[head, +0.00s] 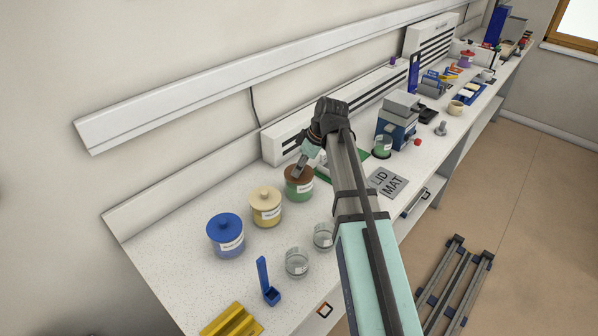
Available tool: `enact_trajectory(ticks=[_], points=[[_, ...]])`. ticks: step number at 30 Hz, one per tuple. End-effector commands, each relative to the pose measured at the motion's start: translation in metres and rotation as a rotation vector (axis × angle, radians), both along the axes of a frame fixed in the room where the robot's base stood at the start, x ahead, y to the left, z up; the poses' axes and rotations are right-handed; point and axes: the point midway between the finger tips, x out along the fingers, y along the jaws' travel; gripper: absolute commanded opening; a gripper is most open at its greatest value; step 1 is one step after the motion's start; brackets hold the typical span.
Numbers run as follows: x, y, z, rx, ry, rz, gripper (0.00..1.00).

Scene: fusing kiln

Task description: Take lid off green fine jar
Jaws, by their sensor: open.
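A jar with green contents and a white label (300,194) stands on the white bench, left of my arm. A brown lid (292,182) sits on top of it. My gripper (298,173) reaches down from above to the lid. The gripper is open, with its fingers at the lid's top, where a knob would be hidden. I cannot tell whether the fingers touch the lid. A grey mat marked LID MAT (391,185) lies flat on the bench right of my arm and is bare.
A yellow jar (266,211) and a blue jar (226,241) stand left of the green jar, both lidded. Clear glasses (297,264) (323,239), a blue scoop (268,289) and a yellow block (233,321) are nearer. A blue-grey machine (396,127) stands behind the mat.

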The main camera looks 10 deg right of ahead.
Motion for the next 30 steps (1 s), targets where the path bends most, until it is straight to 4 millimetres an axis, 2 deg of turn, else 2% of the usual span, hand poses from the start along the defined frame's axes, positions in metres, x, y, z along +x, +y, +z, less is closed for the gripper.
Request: enact_trajectory(ticks=[6, 7, 9, 11, 23, 30], points=[[0.0, 0.0, -0.001, 0.0, -0.001, 0.0, 0.5], [0.0, 0.0, -0.001, 0.0, -0.001, 0.0, 0.46], [0.0, 0.0, -0.001, 0.0, 0.0, 0.0, 0.21], [0.0, 0.0, -0.001, 0.0, 0.0, 0.0, 0.02], [0.0, 0.0, 0.0, 0.0, 0.0, 0.0, 0.01], [0.001, 0.0, 0.01, 0.0, -0.001, 0.0, 0.01]])
